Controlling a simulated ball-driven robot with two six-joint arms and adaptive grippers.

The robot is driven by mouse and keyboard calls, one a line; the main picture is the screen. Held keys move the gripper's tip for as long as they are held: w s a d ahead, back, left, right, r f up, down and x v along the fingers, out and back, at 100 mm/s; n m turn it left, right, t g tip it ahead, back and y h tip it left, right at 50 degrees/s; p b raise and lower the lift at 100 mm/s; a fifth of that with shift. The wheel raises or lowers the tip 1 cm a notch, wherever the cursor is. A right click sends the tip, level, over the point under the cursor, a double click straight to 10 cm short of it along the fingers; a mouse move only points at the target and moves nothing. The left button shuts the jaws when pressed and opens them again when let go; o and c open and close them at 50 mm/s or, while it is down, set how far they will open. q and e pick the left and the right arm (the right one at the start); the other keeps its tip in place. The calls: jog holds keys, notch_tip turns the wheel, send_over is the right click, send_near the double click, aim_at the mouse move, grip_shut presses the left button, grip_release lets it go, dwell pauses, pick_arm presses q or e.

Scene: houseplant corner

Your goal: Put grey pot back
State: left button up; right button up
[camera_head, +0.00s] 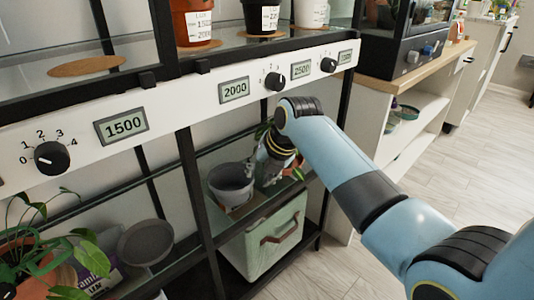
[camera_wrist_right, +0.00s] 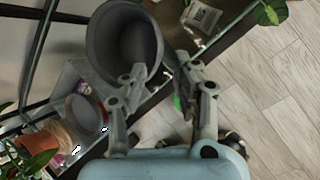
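The grey pot (camera_head: 230,186) stands upright and empty on the middle glass shelf, above a green bin. It also shows from above in the right wrist view (camera_wrist_right: 122,38). My right gripper (camera_head: 262,172) is just right of the pot. In the right wrist view the gripper (camera_wrist_right: 160,72) is open, one finger overlapping the near rim and the other outside the pot wall. I cannot tell whether either finger touches it. A bare round cork mat (camera_head: 87,66) lies on the upper shelf at left. My left gripper is not in view.
Labelled pots, including a terracotta one (camera_head: 192,22), stand on the upper shelf. The white control panel (camera_head: 200,98) and black posts bound the middle shelf. A leafy plant (camera_head: 45,245) and a grey bowl (camera_head: 146,243) are lower left. A green bin (camera_head: 265,242) sits below.

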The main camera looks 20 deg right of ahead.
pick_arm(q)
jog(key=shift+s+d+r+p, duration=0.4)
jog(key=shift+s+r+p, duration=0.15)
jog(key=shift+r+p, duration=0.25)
pick_arm(e)
jog(key=v, duration=0.5)
jog(key=shift+s+r, duration=0.15)
jog(key=shift+r, duration=0.1)
jog(key=s+d+f+m+g+h, duration=0.1)
jog(key=s+d+f+m+g, duration=0.15)
jog(key=s+f+m, duration=0.8)
jog(key=s+d+f+m+g+h, duration=0.1)
jog(key=s+d+f+m, duration=0.3)
jog(key=s+f, duration=1)
jog(key=s+d+f+m, duration=0.1)
jog(key=s+f+m, duration=0.3)
jog(key=s, duration=0.6)
jog(key=s+d+f+m+g, duration=0.1)
jog(key=s+f+m, duration=0.4)
jog(key=s, duration=0.6)
jog(key=s+d+f+m+g, duration=0.1)
jog(key=s+f+m, duration=0.4)
jog(key=s, duration=0.6)
jog(key=shift+d+f+m+h, duration=0.15)
jog(key=shift+d+m+h, duration=0.2)
jog(key=shift+m, duration=0.6)
jog(key=shift+s+a, duration=0.1)
